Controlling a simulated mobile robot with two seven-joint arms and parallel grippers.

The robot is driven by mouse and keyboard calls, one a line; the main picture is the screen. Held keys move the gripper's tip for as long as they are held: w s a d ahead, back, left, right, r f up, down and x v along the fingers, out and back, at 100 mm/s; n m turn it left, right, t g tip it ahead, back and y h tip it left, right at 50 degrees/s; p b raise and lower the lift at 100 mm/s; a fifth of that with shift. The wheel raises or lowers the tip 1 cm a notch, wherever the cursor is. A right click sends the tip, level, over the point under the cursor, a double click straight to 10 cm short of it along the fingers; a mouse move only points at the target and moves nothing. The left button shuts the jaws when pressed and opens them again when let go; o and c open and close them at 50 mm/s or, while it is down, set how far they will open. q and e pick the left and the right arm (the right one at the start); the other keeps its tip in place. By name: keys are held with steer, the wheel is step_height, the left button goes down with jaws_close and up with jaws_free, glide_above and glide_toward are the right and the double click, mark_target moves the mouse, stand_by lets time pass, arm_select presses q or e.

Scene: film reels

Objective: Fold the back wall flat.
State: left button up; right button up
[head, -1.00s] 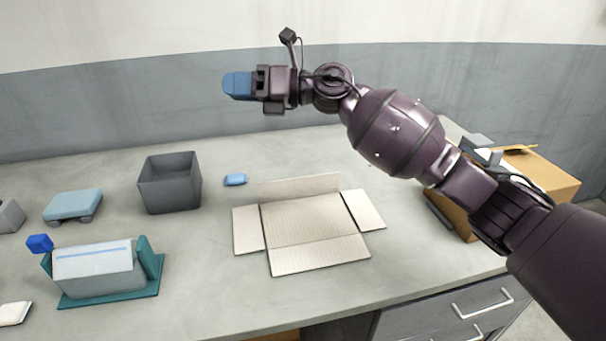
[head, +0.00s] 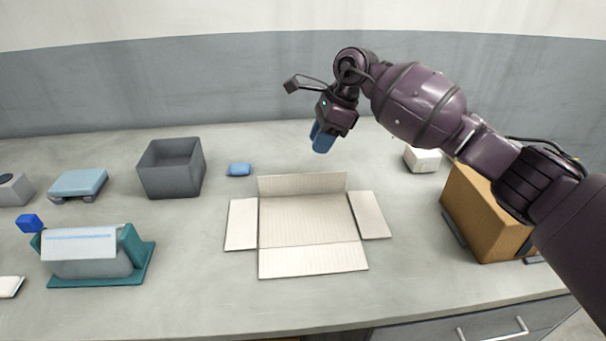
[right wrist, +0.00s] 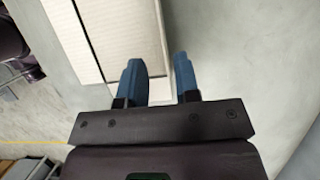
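A cream, ribbed cardboard box (head: 300,221) lies opened out on the grey table. Its back wall (head: 302,184) stands raised along the far edge. The left flap (head: 241,224), right flap (head: 370,214) and front flap (head: 313,261) lie flat. My right gripper (head: 322,142) points down above and behind the back wall, apart from it. Its blue fingers are apart with nothing held; they also show in the right wrist view (right wrist: 159,80), with ribbed cardboard (right wrist: 125,30) just beyond them. My left gripper is not in view.
A small blue block (head: 239,170) and a dark grey bin (head: 170,168) stand left of the cardboard. A teal stand (head: 139,252) is at front left. A brown box (head: 478,215) and a white block (head: 422,159) are at right. The table in front is clear.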

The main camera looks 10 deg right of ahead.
mark_target(303, 175)
steer(key=b+x, duration=0.1)
steer(key=x, duration=0.8)
steer(key=shift+f, duration=0.1)
steer(key=shift+a+f, duration=0.2)
steer(key=shift+f, duration=0.4)
